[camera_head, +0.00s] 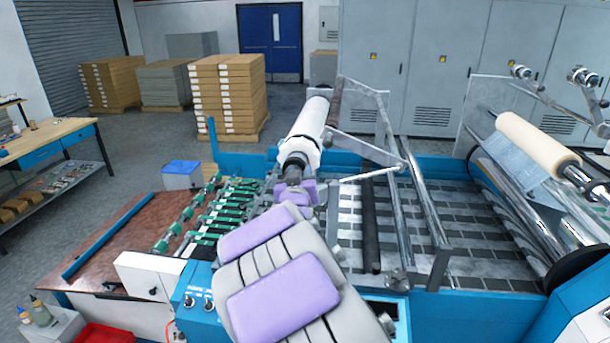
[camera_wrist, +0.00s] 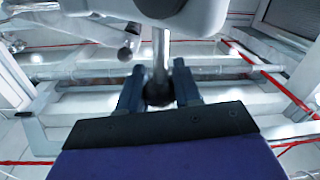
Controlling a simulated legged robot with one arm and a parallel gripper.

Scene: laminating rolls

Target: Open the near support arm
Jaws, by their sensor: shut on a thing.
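In the wrist view, my gripper (camera_wrist: 158,88) has its two dark blue fingers on either side of a dark round knob (camera_wrist: 158,95) at the end of a short metal rod (camera_wrist: 161,52). It is shut on this knob. In the head view, my purple-padded arm reaches to the near end of the white film roll (camera_head: 308,125), and my fingers are hidden behind it. The roll's dark shaft end (camera_head: 293,167) shows just beyond the arm. I cannot tell clearly which metal part is the near support arm, nor its angle.
A metal frame with long bars (camera_head: 430,215) stands right of my arm over the slatted bed (camera_head: 480,235). A cream roll (camera_head: 535,142) is at the far right. Green feeder parts (camera_head: 215,210) lie to the left. Stacked boxes (camera_head: 228,95) stand farther back on open floor.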

